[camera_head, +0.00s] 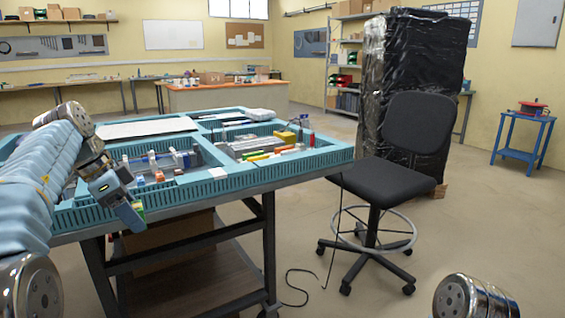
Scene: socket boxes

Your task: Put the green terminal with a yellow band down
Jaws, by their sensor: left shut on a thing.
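My left gripper (136,214) is shut on the green terminal (139,208). Only a small green and yellowish part of the terminal shows beside the fingers. The gripper points down and hangs at the near left edge of the blue-green tray table (230,187), in front of its slotted rim. I cannot tell whether the terminal touches anything. My right gripper is out of view; only a metal part of my right arm shows at the bottom right.
The tray's compartments hold several small parts (160,165), a yellow block (285,137) and coloured strips (272,153). A flat grey panel (147,127) lies at the back left. A black chair (385,180) stands close to the tray's right end. Open floor lies in front.

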